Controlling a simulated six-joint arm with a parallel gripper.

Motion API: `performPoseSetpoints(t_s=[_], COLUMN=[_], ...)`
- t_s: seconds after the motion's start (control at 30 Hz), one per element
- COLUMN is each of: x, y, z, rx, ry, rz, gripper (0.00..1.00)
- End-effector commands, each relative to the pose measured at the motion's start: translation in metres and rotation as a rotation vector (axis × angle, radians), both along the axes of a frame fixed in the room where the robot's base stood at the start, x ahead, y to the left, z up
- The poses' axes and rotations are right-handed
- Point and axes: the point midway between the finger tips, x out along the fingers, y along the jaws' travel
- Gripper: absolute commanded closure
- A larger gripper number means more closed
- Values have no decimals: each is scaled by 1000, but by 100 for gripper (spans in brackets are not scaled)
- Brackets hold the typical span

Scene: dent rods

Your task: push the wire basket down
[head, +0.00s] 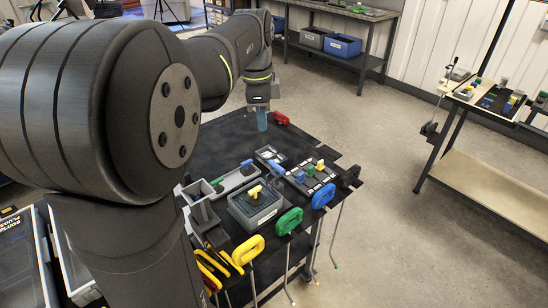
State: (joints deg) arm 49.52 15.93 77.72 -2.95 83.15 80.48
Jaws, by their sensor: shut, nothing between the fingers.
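I cannot make out a wire basket in the head view. My gripper (262,122) points down above the far part of the black cart top (222,142). Its blue-grey fingers are together with nothing visible between them. A red-handled tool (280,118) lies just right of the fingertips. I cannot tell whether the fingertips touch the cart top. My arm covers much of the left of the view and hides what is behind it.
Nearer on the cart are a grey box with a yellow-handled piece (256,204), a grey tray (236,180) and a dark rack (310,176). Yellow, green and blue handles hang at the front edge. A workbench (500,190) stands right, across open floor.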

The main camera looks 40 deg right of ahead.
Motion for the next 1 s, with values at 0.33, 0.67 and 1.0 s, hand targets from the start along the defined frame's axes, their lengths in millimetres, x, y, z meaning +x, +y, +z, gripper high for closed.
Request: performPoseSetpoints(t_s=[0.33, 0.67, 1.0], x=[-1, -1, -1], y=[-8, -12, -13], z=[-4, -6, -6], rx=[-75, -111, -114], ry=[-63, -115, -121], rz=[-541, -841, -871], gripper=[100, 100, 100])
